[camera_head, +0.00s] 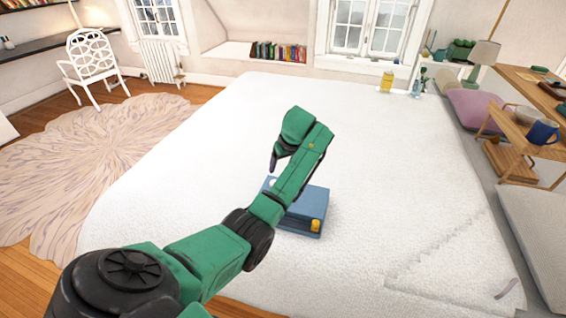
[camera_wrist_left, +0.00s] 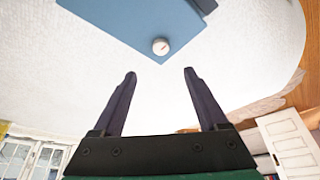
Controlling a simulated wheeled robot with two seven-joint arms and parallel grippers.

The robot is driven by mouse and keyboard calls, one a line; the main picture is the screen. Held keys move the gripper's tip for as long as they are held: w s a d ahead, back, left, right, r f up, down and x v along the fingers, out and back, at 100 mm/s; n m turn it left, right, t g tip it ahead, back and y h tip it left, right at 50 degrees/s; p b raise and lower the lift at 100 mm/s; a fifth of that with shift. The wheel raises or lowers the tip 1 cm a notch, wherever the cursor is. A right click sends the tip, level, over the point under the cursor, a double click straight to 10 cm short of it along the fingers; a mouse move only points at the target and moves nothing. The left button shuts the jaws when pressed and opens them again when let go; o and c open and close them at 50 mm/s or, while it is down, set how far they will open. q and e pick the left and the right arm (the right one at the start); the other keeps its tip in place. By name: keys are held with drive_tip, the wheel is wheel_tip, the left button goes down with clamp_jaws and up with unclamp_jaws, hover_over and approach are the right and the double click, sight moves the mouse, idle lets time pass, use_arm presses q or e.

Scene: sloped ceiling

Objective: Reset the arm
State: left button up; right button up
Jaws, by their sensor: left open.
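My left arm reaches in from the lower left over the white bed (camera_head: 390,150). My left gripper (camera_head: 273,164) is raised above the bed near a blue box-like object (camera_head: 308,203). In the left wrist view, its two dark fingers (camera_wrist_left: 159,74) are spread with nothing between them. The blue surface (camera_wrist_left: 130,22) lies beyond the fingertips, with a small white round item (camera_wrist_left: 160,46) near its corner. A small yellow item (camera_head: 316,225) is at the box's near right corner. My forearm hides part of the box. My right gripper is not in view.
The bed around the box is mostly clear. A wooden desk (camera_head: 520,95) with a blue mug (camera_head: 542,131) stands at the right. A white chair (camera_head: 92,62) and a round rug (camera_head: 80,150) are at the left. Yellow and clear bottles (camera_head: 386,82) stand by the far edge.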

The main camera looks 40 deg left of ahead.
use_arm(q)
drive_tip(key=shift+d+r, duration=0.1)
drive_tip(key=shift+r, duration=0.25)
